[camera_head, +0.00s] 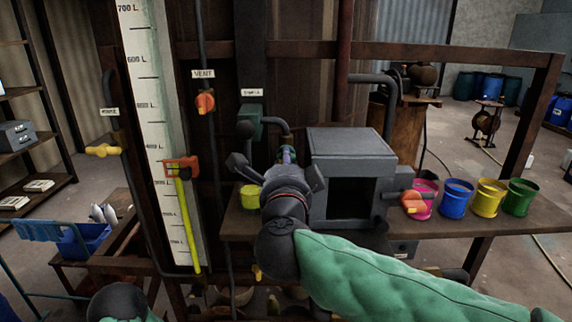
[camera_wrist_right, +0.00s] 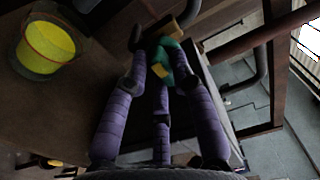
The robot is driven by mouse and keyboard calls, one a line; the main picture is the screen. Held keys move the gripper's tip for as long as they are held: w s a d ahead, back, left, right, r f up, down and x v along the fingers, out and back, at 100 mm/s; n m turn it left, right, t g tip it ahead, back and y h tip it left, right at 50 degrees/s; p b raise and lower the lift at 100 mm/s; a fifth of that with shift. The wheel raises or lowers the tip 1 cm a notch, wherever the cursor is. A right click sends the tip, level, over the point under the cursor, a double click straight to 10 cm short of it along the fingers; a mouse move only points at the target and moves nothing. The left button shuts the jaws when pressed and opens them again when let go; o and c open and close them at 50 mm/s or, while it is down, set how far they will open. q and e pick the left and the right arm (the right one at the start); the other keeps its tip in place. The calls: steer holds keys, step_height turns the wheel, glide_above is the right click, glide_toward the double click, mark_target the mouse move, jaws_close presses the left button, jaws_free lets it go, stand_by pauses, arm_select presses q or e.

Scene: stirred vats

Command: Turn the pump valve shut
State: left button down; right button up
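Several valves show in the head view, and I cannot tell for sure which one is the pump valve. One is an orange handle (camera_head: 413,201) at the right of a grey box; another is a yellow handle (camera_head: 103,151) below a small blurred label at left. My right gripper (camera_head: 286,160) is in front of a green fitting (camera_head: 249,119) and pipe, left of the grey box. In the right wrist view its purple fingers (camera_wrist_right: 160,62) are spread, with a green and yellow part beyond their tips; contact is unclear. My left gripper is out of view.
The grey box (camera_head: 351,155) stands on a bench (camera_head: 385,238) close to my right gripper. A yellow bucket (camera_head: 249,197) is left of the gripper; several paint buckets (camera_head: 455,198) line the right. An orange valve (camera_head: 205,103) labelled VENT hangs beside a tall gauge (camera_head: 150,100).

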steer(key=shift+o, duration=1.3)
steer(key=shift+w, duration=0.1)
steer(key=s, duration=1.2)
